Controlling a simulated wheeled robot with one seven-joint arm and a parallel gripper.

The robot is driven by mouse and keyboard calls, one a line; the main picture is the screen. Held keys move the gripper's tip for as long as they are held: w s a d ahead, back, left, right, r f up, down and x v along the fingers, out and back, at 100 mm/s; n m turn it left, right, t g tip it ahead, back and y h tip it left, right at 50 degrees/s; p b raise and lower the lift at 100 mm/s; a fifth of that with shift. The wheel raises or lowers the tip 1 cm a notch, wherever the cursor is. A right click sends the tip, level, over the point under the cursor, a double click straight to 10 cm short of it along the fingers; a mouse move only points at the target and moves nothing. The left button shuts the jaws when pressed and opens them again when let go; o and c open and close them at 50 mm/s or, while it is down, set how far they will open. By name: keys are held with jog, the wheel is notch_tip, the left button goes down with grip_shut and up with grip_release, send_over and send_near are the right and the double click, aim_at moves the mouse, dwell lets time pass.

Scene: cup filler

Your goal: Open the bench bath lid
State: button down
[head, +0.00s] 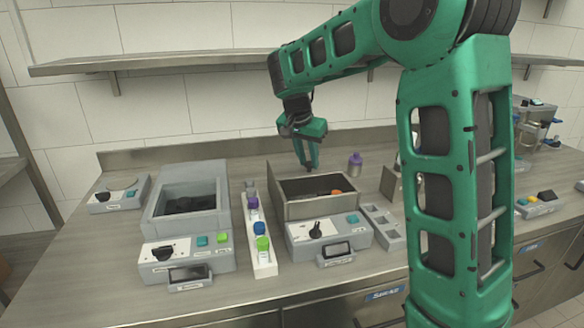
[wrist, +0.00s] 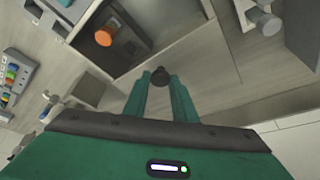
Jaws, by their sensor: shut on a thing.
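The bench bath (head: 284,212) is a grey box in the middle of the counter, with a control panel in front. Its inside shows, with an orange-topped item (head: 337,191) in it; this item (wrist: 103,37) also shows in the wrist view. My gripper (head: 309,170) points down at the far side of the bath. In the wrist view my gripper (wrist: 160,82) is shut on a small dark knob (wrist: 158,74). A flat grey panel (wrist: 190,42), apparently the lid, lies beside the opening. Its exact tilt is hard to tell.
A second grey device (head: 162,210) with a dark well stands to the left. A white rack (head: 264,266) with coloured caps sits between them. A purple-capped bottle (head: 355,165) stands behind right, and a grey compartment tray (head: 384,228) right of the bath. A shelf (head: 190,60) runs above.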

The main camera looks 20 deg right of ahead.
jog(key=shift+w+a, duration=0.1)
jog(key=shift+w, duration=0.15)
jog(key=c, duration=1.5)
grip_release()
jog(key=shift+o, duration=0.2)
jog(key=v, duration=1)
jog(key=shift+r, duration=0.3)
